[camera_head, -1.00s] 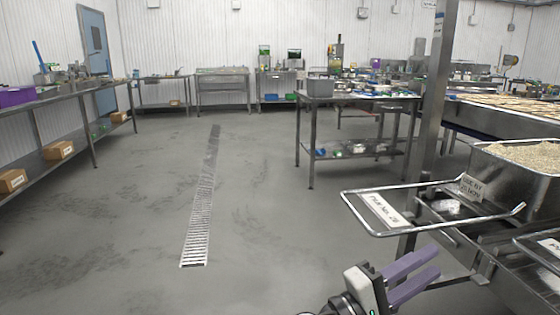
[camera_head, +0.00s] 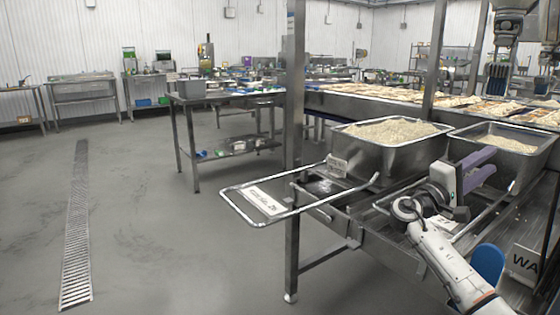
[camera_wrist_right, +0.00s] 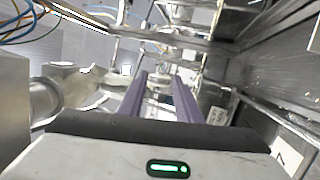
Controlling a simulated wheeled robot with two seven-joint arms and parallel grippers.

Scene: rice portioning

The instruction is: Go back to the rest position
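My right gripper (camera_head: 484,168) shows at the right of the head view, with its white arm coming up from the bottom edge. Its two purple fingers are apart with nothing between them; the gap also shows in the right wrist view (camera_wrist_right: 160,95). In the head view it appears in front of a steel pan of rice (camera_head: 349,153) and a second, smaller rice pan (camera_head: 543,157). I cannot tell how close it is to them. My left gripper is not in view.
A wire frame handle with a label (camera_head: 228,196) juts left from the steel stand, beside a steel post (camera_head: 293,120). A steel table (camera_head: 187,99) stands behind. A conveyor with trays (camera_head: 325,103) runs at the back right. The grey floor (camera_head: 150,220) at left is clear.

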